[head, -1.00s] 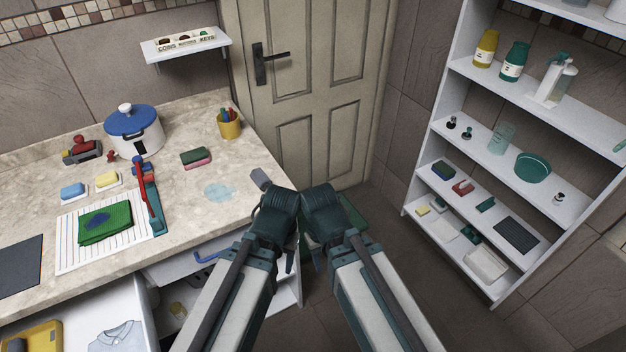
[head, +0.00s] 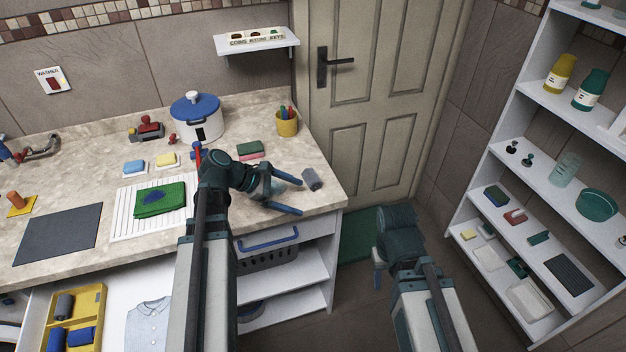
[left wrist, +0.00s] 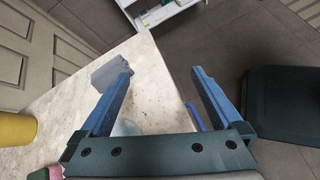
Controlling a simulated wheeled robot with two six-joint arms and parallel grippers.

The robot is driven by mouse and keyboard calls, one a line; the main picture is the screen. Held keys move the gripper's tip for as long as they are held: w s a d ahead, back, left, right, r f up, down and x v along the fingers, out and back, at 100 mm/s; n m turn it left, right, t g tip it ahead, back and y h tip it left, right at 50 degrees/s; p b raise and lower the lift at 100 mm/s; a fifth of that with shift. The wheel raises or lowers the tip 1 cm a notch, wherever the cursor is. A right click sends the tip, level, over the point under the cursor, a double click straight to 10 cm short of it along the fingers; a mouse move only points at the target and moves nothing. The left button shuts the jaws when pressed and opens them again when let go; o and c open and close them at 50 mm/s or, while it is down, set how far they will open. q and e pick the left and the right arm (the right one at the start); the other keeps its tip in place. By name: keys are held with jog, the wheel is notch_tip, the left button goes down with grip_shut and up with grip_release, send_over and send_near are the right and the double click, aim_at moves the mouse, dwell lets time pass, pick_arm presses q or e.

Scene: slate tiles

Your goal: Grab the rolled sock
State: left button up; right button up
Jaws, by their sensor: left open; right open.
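A small grey rolled sock (head: 312,179) lies on the counter near its right end. My left gripper (head: 299,197) is open and empty, low over the counter, with its blue fingers pointing right. The sock is just beyond the tip of its farther finger, not between the fingers. In the left wrist view the sock (left wrist: 104,75) shows behind the left finger, partly covered by it. My right gripper (head: 379,276) is open, off the counter to the right, pointing down; its fingers are mostly hidden by its own wrist.
The counter's right edge (head: 340,196) is close to the sock. A yellow pen cup (head: 287,124) and a green-pink sponge (head: 250,149) stand behind my left gripper. An open drawer at lower left holds a yellow tray (head: 99,300) with grey and blue rolls. Shelves stand right.

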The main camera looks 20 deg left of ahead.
pick_arm(q)
jog(key=w+a+r+n+t+h, duration=0.1)
jog(key=w+a+r+n+t, duration=0.1)
jog(key=a+r+n+t, duration=0.5)
jog(key=g+b, duration=0.3)
send_near(310, 175)
jog(key=shift+w+d+f+m, duration=0.2)
jog(key=shift+w+d+m, duration=0.2)
jog(key=shift+w+d, duration=0.75)
jog(key=shift+d, duration=0.1)
jog(key=shift+f+b, duration=0.1)
jog(key=shift+b, duration=0.2)
jog(key=b+x, duration=0.1)
jog(key=x, duration=0.1)
jog(key=b+x, duration=0.1)
jog(key=x, duration=0.2)
jog(key=shift+a+f+b, duration=0.2)
jog(key=shift+f+b, duration=0.1)
jog(key=shift+f, duration=0.1)
jog(key=shift+d, duration=0.15)
jog(key=c, duration=1.1)
